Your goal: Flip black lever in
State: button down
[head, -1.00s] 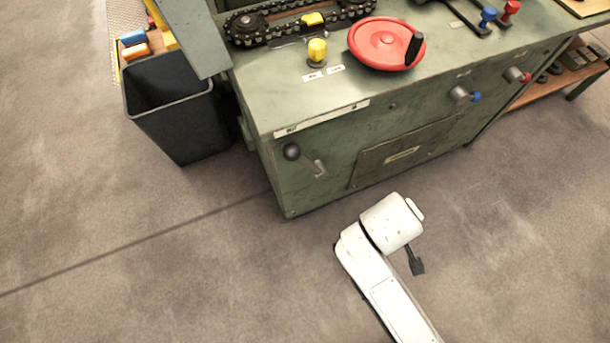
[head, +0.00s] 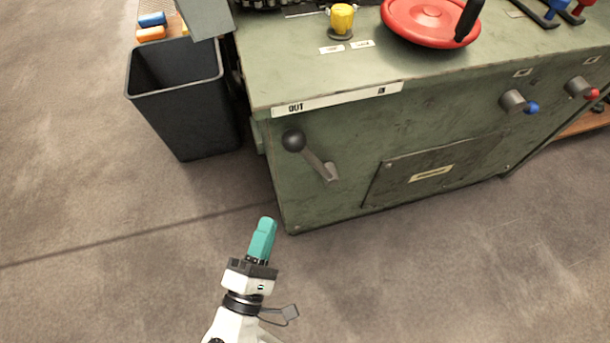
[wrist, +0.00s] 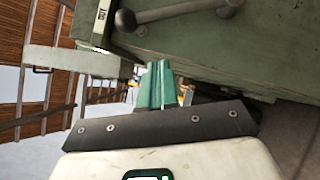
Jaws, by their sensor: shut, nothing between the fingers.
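The black lever is a dark round knob (head: 293,140) on a grey metal arm (head: 318,164), fixed to the front of the green cabinet (head: 345,130). It tilts up and left, with the knob on the side of the OUT end of the label strip (head: 338,98). In the wrist view the lever's knob (wrist: 126,20) shows at the top, above my gripper. My gripper (head: 265,232) has teal fingers, shut and empty, below and left of the lever. It is apart from the lever. The teal fingers also show in the wrist view (wrist: 155,85).
A black bin (head: 185,105) stands left of the cabinet. A red handwheel (head: 425,18) and a yellow knob (head: 341,20) sit on the cabinet top. Blue (head: 530,108) and red (head: 591,93) tipped handles are further right on the front. The floor before the cabinet is clear.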

jog(key=shift+s+a+y, duration=0.2)
jog(key=shift+a+y, duration=0.1)
jog(key=shift+a, duration=0.1)
send_near(314, 158)
jog(key=w+a, duration=0.4)
jog(key=w, duration=0.1)
jog(key=shift+w+d+r+b, duration=0.15)
jog(key=shift+w+d+r, duration=0.15)
jog(key=shift+d+r, duration=0.3)
jog(key=shift+w+d+r+b, duration=0.15)
jog(key=shift+w+d+r, duration=0.2)
jog(key=shift+d, duration=0.35)
jog(key=shift+r, duration=0.1)
